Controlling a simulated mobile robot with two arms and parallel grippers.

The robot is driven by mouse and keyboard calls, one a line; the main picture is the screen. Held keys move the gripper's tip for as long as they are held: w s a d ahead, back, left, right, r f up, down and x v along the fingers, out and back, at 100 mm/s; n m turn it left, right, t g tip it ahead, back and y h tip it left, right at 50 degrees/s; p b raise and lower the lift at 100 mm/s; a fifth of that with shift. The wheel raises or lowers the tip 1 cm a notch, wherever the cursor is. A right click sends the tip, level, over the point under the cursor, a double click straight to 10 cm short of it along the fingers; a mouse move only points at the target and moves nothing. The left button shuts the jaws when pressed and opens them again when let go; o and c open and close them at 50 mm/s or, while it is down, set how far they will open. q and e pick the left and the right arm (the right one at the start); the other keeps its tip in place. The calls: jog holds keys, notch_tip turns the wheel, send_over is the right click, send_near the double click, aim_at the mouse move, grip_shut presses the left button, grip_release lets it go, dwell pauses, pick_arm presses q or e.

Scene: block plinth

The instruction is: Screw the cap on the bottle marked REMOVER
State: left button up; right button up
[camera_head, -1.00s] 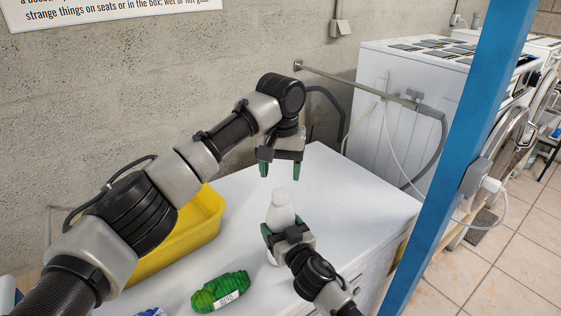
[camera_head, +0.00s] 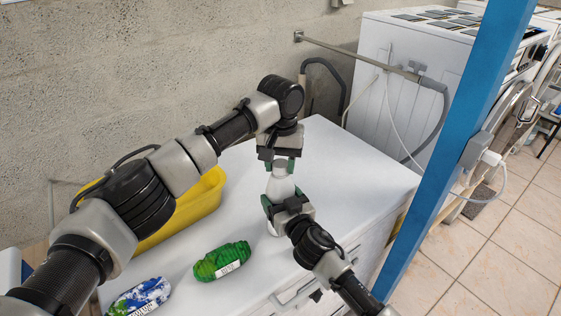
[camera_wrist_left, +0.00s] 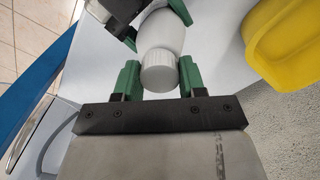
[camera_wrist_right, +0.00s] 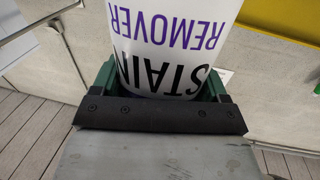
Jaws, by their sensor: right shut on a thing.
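The white bottle (camera_head: 279,185) stands upright on the white top, and the right wrist view shows its label reading STAIN REMOVER (camera_wrist_right: 165,45). My right gripper (camera_head: 284,200) is shut on the bottle's body from the front right. A white ribbed cap (camera_wrist_left: 159,72) sits at the bottle's top in the left wrist view; I cannot tell how tightly it is seated. My left gripper (camera_head: 280,167) points down over the bottle from above. Its green fingers (camera_wrist_left: 158,78) are open, one on each side of the cap. In the head view the cap is mostly hidden by this gripper.
A yellow tub (camera_head: 195,207) stands left of the bottle on the white top (camera_head: 345,165). A green wrapped item (camera_head: 222,260) and a blue-green one (camera_head: 140,297) lie in front. A blue post (camera_head: 450,150) rises at the right.

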pick_arm(q)
jog(key=c, duration=0.3)
jog(key=m, duration=0.8)
jog(key=o, duration=1.1)
notch_tip(320, 180, up, 12)
jog(key=shift+f, duration=0.1)
